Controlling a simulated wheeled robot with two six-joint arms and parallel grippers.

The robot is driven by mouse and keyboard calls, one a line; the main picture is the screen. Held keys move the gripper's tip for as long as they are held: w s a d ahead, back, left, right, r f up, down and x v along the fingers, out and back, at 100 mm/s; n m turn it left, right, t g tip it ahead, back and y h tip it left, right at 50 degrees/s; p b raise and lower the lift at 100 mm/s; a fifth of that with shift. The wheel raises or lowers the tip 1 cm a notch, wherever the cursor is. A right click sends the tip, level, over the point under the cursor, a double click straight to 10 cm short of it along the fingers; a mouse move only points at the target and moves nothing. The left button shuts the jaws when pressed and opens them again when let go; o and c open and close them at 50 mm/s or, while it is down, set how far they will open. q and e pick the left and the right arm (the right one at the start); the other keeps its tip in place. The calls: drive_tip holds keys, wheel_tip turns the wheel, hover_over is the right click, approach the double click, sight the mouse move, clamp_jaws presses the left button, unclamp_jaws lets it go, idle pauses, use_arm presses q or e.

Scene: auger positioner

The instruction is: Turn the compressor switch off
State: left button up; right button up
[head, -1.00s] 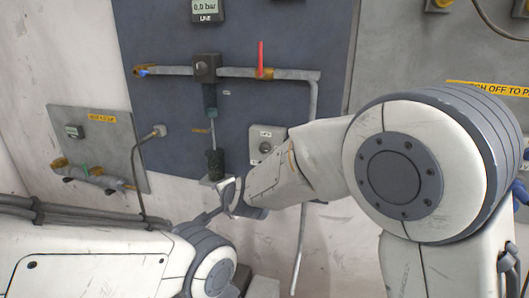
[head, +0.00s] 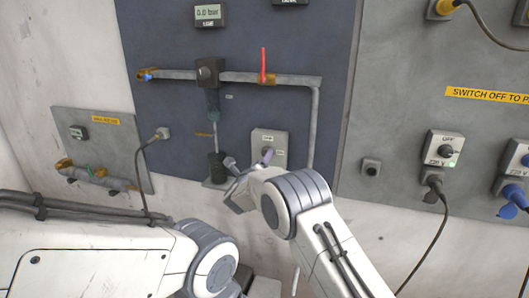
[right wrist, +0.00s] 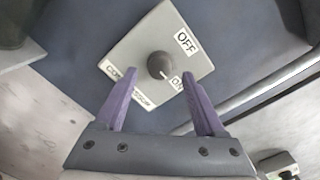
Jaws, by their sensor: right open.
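The compressor switch (head: 277,137) is a light grey box on the dark blue panel, partly hidden by my right gripper in the head view. In the right wrist view its plate (right wrist: 150,38) carries a dark round knob (right wrist: 160,65), with OFF and ON labels to its right. The knob's pale mark seems to lie toward ON. My right gripper (head: 249,160) is open in front of the switch. In the right wrist view its purple fingers (right wrist: 160,74) stand either side of the knob's lower part, apart from it. My left gripper is not in view.
Pipes with a red lever (head: 263,66) run above the switch, and a vertical pipe (head: 313,125) runs down to its right. A dark cylinder (head: 217,168) stands to its left. At right, a socket switch (head: 443,148) has a cable plugged in below.

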drive_tip(key=shift+p+x, duration=0.35)
drive_tip(key=shift+x, duration=1.2)
clamp_jaws()
